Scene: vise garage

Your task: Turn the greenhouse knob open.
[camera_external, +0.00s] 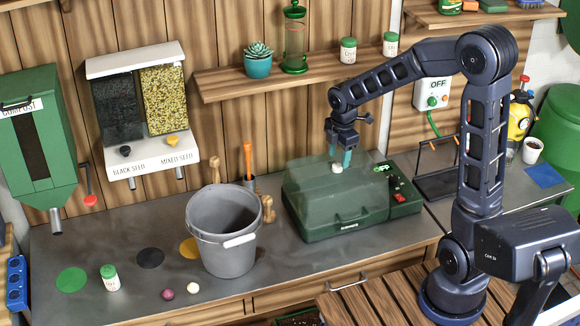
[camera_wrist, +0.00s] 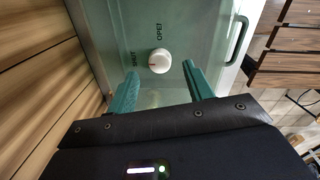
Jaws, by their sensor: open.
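The greenhouse (camera_external: 318,202) is a green box with a translucent lid, standing on the grey counter. Its white round knob (camera_external: 337,168) is on top of the lid. In the wrist view the knob (camera_wrist: 159,61) shows a small red mark and lies between the printed words "SHUT" and "OPET", the latter partly unclear. My gripper (camera_external: 342,157) is above the lid, close to the knob. In the wrist view its teal fingers (camera_wrist: 160,84) are apart, with the knob just beyond their tips and roughly centred between them. Nothing is between the fingers.
A grey bucket (camera_external: 225,240) stands left of the greenhouse, with wooden tools behind it. A wooden shelf (camera_external: 225,88) with a plant and jars is on the wall above. A dark wire rack (camera_external: 437,180) stands to the right. Counter in front of the greenhouse is clear.

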